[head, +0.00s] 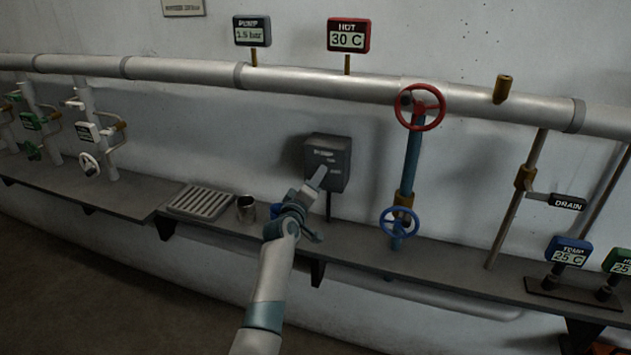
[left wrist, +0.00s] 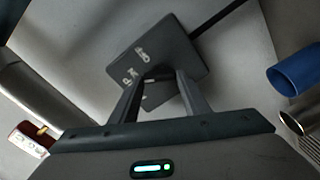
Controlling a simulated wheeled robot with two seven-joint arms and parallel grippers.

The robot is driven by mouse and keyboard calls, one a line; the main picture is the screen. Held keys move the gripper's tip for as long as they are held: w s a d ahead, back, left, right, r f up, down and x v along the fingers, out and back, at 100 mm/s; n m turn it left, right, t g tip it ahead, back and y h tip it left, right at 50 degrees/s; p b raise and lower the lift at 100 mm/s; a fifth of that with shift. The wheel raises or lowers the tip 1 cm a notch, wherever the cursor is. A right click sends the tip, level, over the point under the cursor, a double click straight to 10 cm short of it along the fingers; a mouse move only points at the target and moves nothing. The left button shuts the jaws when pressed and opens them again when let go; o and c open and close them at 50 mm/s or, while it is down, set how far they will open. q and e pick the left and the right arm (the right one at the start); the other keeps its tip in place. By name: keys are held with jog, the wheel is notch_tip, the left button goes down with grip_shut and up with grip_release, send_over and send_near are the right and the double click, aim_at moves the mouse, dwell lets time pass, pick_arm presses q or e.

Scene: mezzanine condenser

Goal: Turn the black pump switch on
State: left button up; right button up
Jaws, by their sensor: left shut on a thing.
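The dark grey pump switch box (head: 334,153) is mounted on the wall, left of the blue valve pipe, with pale lettering on its front. It also fills the middle of the left wrist view (left wrist: 168,52). My left gripper (head: 321,174) reaches its lower front. In the left wrist view my fingers (left wrist: 160,82) are shut on a dark part at the box's front, the black pump switch; the fingers hide most of it, so its exact position is unclear. My right gripper is not in view.
A metal cup (head: 246,208) and a blue cup (left wrist: 294,72) stand on the shelf (head: 360,252) below-left of the box, close to my left arm. A red valve wheel (head: 420,106) and blue valve wheel (head: 399,222) are to the right. The PUMP display (head: 252,32) reads 1.5 bar.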

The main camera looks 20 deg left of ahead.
pick_arm(q)
jog(key=o, duration=1)
jog(key=shift+o, duration=0.2)
jog(key=shift+s, duration=0.1)
jog(key=s+b, duration=0.3)
jog(key=s, duration=1.4)
jog(key=shift+a+b, duration=0.35)
jog(key=shift+b, duration=0.05)
jog(key=shift+s, duration=0.1)
